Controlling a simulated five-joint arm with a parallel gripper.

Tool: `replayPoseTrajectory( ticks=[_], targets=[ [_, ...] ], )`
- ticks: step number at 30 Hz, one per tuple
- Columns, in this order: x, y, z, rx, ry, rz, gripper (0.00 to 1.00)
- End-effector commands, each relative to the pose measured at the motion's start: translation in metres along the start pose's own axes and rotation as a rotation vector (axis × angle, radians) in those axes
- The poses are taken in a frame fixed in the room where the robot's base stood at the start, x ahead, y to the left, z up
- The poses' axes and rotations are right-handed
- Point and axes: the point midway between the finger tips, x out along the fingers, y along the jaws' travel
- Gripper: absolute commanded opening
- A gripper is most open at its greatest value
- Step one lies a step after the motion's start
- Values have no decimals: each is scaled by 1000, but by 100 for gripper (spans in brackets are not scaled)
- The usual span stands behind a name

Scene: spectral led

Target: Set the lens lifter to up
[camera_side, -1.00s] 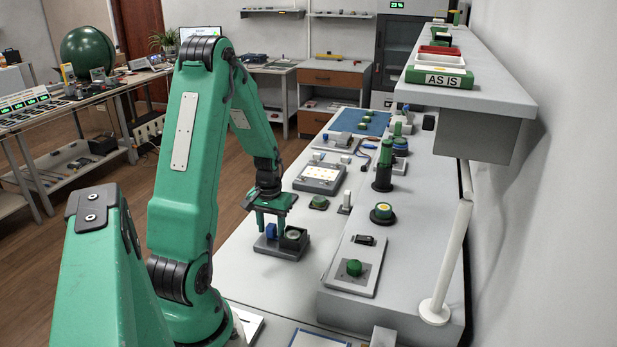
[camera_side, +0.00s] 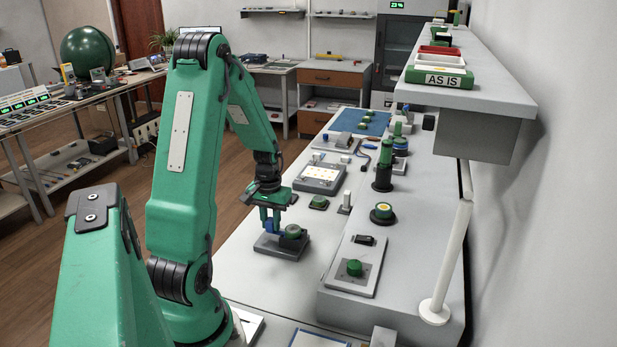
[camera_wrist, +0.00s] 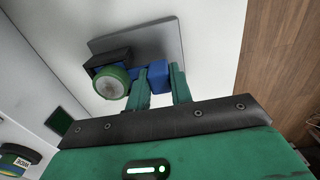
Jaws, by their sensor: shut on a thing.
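The lens lifter stands on a flat grey base plate (camera_side: 281,250) on the white bench. A round lens with a green rim (camera_side: 293,232) sits at its right side, by a dark block. In the wrist view the lens (camera_wrist: 112,84) faces the camera, next to a black housing (camera_wrist: 107,60). A blue arm (camera_wrist: 151,77) runs from the housing toward my fingers. My gripper (camera_side: 270,222) is tilted over the left part of the base. Its two green fingers (camera_wrist: 160,86) are shut on the blue arm, and they partly hide it.
A green button block (camera_side: 318,203) and a small white post (camera_side: 345,203) stand behind the lifter. A lit panel (camera_side: 320,178) lies farther back. A raised grey ledge with a green knob (camera_side: 354,268) is to the right. Bare bench surface lies around the base.

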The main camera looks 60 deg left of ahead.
Motion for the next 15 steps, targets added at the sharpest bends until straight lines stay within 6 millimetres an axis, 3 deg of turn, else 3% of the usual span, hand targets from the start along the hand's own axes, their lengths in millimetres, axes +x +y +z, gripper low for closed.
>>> replayPoseTrajectory(
  ticks=[11,12,15],
  targets=[
    [-9,0,-2,0,7,0,0],
    [-9,0,-2,0,7,0,29],
    [-8,0,-2,0,6,0,44]
  ],
)
